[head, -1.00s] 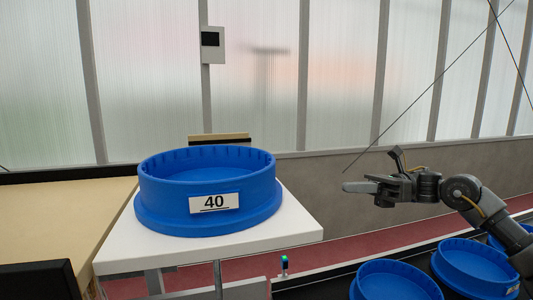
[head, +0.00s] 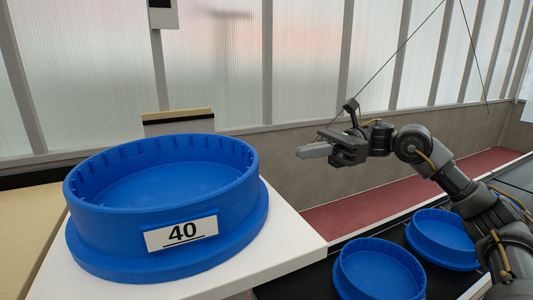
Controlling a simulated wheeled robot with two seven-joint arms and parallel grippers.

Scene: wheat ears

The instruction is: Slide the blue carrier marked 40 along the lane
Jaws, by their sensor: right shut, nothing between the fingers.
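The blue carrier (head: 150,235) is a round, open tub with a white label reading 40 on its near side. It stands upright on a white table top (head: 285,235) and looks empty. My right gripper (head: 312,150) is shut and empty, in the air to the right of the carrier, with its fingers pointing left. It does not touch the carrier. My left gripper is not in view.
Two more blue carriers stand lower down at the right, one nearer (head: 378,270) and one farther (head: 442,238), on a dark surface. A beige surface (head: 25,225) lies at the left. A translucent panelled wall (head: 215,70) closes off the back.

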